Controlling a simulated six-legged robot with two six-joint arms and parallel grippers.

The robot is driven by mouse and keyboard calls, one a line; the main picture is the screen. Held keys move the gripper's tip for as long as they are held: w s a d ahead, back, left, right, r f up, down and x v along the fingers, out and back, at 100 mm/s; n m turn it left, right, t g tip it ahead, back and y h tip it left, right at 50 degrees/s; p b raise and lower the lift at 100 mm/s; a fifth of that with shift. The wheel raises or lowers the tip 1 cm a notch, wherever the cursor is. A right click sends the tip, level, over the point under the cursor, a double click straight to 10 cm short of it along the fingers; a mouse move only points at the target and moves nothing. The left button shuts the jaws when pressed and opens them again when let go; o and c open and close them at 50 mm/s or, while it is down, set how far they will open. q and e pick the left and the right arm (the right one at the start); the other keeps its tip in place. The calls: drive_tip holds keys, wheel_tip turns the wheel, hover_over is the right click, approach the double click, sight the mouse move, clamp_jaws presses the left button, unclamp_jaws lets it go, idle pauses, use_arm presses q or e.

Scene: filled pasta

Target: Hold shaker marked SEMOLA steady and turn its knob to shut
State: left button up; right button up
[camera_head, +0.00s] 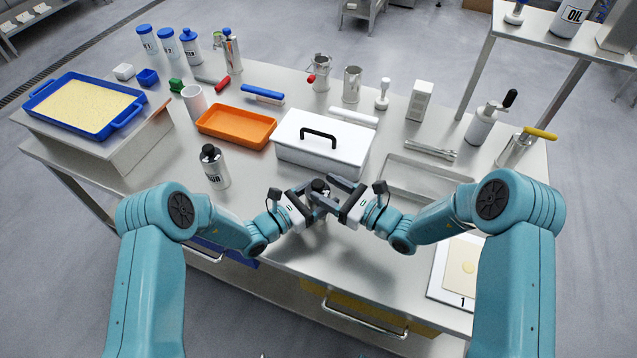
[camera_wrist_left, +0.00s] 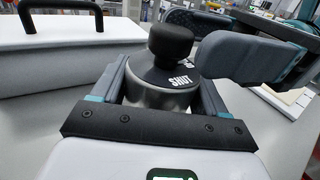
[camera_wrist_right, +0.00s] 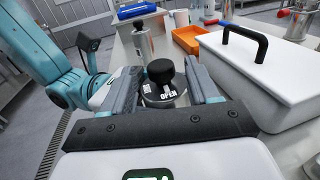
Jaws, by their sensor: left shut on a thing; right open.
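A metal shaker (camera_head: 320,213) with a black knob (camera_head: 319,185) stands at the table's front middle, mostly hidden by my grippers. Its name is not readable. In the left wrist view the word SHUT shows on the dark top of the shaker (camera_wrist_left: 160,96), below the knob (camera_wrist_left: 170,42). In the right wrist view OPEN shows beside the knob (camera_wrist_right: 161,70); I cannot tell the knob's setting. My left gripper (camera_head: 308,201) is shut on the shaker's body, one finger on each side. My right gripper (camera_head: 335,193) is open, its fingers apart on either side of the knob.
Another shaker (camera_head: 214,170) with a black top stands to the left, its label partly readable. A white lidded box (camera_head: 318,150) is just behind my grippers, and an orange tray (camera_head: 236,127) lies behind left. A shallow metal tray (camera_head: 425,182) and a white board (camera_head: 450,284) lie right.

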sight(322, 189)
drive_tip(key=shift+x, duration=1.6)
drive_tip(key=c, duration=1)
drive_tip(key=shift+o, duration=0.2)
drive_tip(key=shift+a+m+t+h, duration=0.1)
drive_tip(key=shift+m+t+h, duration=0.8)
drive_tip(key=shift+t, duration=0.2)
drive_tip(key=shift+m+t+h, duration=1.3)
drive_tip(key=shift+m+h, duration=0.1)
drive_tip(key=shift+h, duration=0.3)
drive_tip(key=o, duration=1)
drive_tip(key=shift+c, duration=0.2)
drive_tip(key=shift+s, duration=0.1)
drive_tip(key=v, duration=1.2)
